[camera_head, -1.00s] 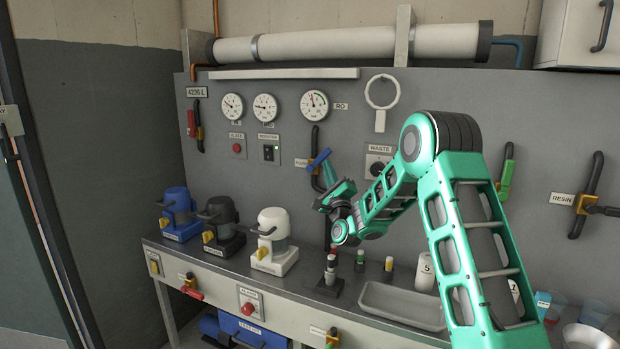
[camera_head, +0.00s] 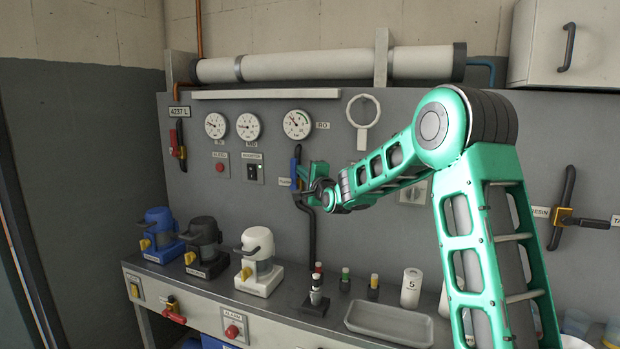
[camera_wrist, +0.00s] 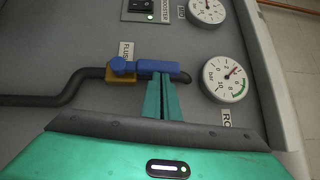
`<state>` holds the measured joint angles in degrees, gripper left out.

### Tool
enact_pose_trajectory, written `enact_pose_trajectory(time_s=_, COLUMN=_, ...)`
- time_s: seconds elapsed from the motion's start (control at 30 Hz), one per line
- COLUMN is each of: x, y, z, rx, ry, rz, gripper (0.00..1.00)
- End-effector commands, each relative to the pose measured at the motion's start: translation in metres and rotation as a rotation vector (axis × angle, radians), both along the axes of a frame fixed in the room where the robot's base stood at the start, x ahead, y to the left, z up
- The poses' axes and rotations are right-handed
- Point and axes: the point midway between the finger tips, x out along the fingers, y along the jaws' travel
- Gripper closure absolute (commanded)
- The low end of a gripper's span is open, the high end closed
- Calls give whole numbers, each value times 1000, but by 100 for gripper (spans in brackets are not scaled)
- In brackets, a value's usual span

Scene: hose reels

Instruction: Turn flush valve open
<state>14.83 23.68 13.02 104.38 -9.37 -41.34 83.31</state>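The flush valve's blue handle (camera_head: 294,172) stands upright along its dark pipe on the grey panel, below the right-hand gauge. In the wrist view the blue handle (camera_wrist: 160,68) lies in line with the pipe, with a brass-coloured body (camera_wrist: 121,77) and a partly covered label (camera_wrist: 127,50) beside it. My gripper (camera_head: 308,176) is at the handle's right side. In the wrist view its two teal fingers (camera_wrist: 161,84) are together, with only a thin gap, and their tips reach the handle's edge. Whether they press on it cannot be told.
Three gauges (camera_head: 297,124) sit above the valve. A booster switch (camera_head: 253,167) is to its left, and a ring holder (camera_head: 363,111) to its right. Below, the bench carries three pump-like units (camera_head: 258,262), small bottles (camera_head: 373,288) and a grey tray (camera_head: 390,325).

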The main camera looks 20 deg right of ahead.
Motion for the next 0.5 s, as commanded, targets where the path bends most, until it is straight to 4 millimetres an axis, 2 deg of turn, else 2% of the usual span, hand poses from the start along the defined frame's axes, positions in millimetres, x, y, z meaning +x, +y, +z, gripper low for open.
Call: enact_pose_trajectory(time_s=0.5, x=4, y=10, z=4, rx=-4, ry=-6, rz=2, gripper=100)
